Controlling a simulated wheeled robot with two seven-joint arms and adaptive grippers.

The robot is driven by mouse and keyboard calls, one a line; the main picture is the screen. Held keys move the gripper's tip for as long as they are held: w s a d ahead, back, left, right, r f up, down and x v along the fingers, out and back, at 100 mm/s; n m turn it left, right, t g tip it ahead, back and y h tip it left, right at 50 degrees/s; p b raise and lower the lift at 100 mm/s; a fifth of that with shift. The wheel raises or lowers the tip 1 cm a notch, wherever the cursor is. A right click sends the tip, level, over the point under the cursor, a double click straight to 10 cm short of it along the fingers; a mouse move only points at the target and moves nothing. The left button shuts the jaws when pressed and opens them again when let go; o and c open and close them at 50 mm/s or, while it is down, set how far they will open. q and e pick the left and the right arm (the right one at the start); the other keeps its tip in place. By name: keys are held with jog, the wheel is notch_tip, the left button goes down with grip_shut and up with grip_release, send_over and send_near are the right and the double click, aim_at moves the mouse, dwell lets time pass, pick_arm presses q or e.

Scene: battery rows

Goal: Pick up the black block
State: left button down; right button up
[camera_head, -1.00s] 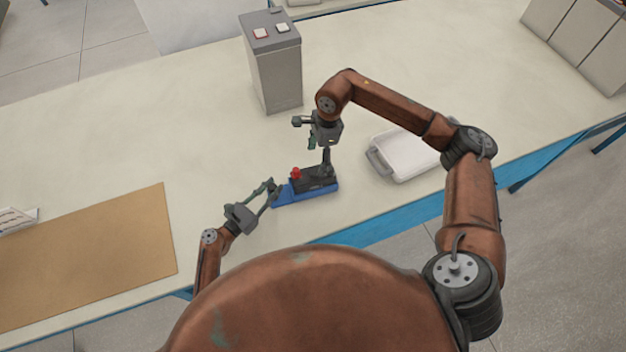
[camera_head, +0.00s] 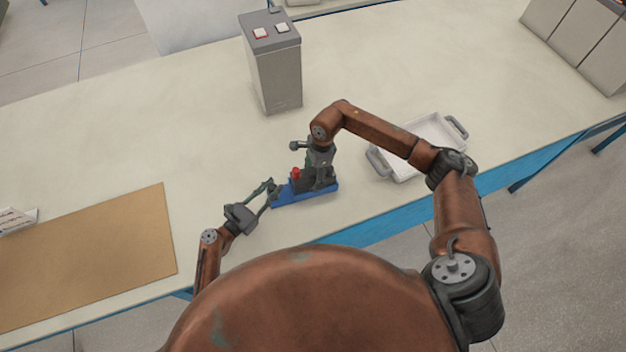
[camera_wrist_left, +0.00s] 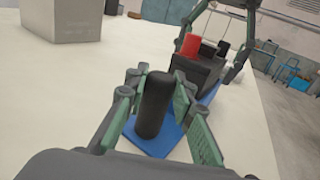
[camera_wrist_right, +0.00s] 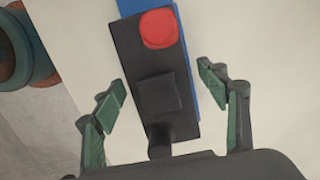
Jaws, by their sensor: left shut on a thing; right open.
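The black block (camera_wrist_right: 158,95) is a small square piece on top of a dark grey housing (camera_wrist_right: 133,55), behind a red round piece (camera_wrist_right: 158,28). The block also shows past the red piece in the left wrist view (camera_wrist_left: 223,48). The housing sits on a blue base (camera_head: 290,200). My right gripper (camera_wrist_right: 162,84) is open above the housing, its fingers on either side of the block and apart from it. My left gripper (camera_head: 268,192) is shut on a black upright cylinder (camera_wrist_left: 154,105) at the near end of the blue base.
A tall grey box (camera_head: 276,75) with a red and a white button stands behind. A white tray (camera_head: 435,128) with grey handles lies right of the housing, partly behind my right arm. A brown mat (camera_head: 90,250) lies at the left. The table between mat and box is clear.

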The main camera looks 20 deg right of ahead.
jog(key=shift+c, duration=0.5)
grip_shut()
jog(key=shift+w+r, duration=0.15)
jog(key=shift+r, duration=0.1)
dwell(0.3)
